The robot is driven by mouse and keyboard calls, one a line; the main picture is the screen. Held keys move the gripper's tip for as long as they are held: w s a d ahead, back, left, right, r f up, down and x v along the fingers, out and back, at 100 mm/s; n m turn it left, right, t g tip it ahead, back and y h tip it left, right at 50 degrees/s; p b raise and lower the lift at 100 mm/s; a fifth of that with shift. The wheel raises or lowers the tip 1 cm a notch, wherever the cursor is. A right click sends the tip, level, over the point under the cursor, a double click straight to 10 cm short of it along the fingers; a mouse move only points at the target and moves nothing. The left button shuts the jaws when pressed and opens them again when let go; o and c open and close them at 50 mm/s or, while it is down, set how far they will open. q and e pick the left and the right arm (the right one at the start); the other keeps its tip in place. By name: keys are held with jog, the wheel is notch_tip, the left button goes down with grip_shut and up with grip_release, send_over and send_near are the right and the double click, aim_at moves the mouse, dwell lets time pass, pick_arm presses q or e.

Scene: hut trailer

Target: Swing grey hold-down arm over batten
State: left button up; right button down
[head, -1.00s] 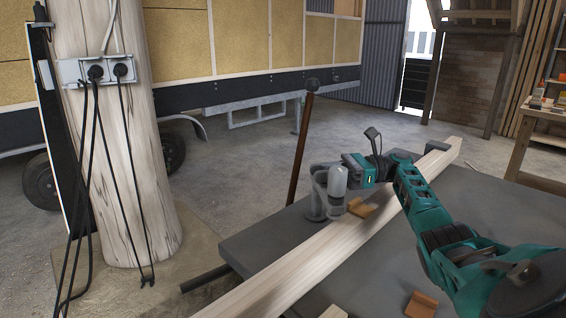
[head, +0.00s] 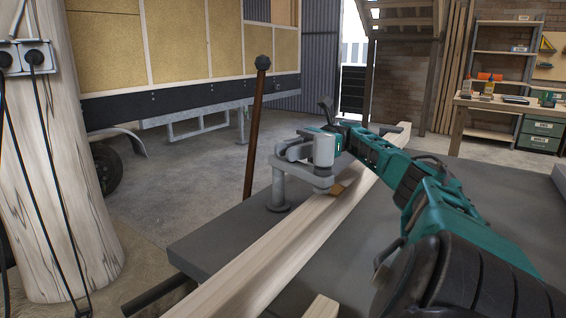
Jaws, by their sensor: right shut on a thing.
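The grey hold-down arm (head: 294,168) sits on a short round grey post (head: 279,190) at the bench's left edge. It reaches right from the post, and its end with the thick light-grey cylinder (head: 323,150) is above the batten. The pale wooden batten (head: 290,235) runs diagonally across the bench. A small brown wooden pad (head: 339,188) lies on the batten under the arm's end; I cannot tell whether they touch. My right gripper (head: 311,136) is shut on the hold-down arm near the cylinder, which partly hides its fingers. My left gripper is out of view.
The dark grey bench (head: 480,210) is mostly clear right of the batten. A brown rod with a dark knob (head: 257,115) stands behind the post. A wooden pillar (head: 60,170) is at left. A shelf bench with bottles (head: 500,98) stands far right.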

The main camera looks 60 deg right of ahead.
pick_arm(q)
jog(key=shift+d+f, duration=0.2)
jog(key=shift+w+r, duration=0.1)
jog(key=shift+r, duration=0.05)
pick_arm(e)
jog(key=c, duration=1)
grip_release()
jog(key=shift+c, duration=0.2)
pick_arm(q)
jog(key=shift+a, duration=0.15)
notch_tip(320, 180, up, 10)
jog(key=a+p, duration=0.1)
jog(key=p, duration=1.1)
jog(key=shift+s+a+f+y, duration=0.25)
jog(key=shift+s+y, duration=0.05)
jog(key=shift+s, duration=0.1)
pick_arm(e)
notch_tip(320, 180, up, 20)
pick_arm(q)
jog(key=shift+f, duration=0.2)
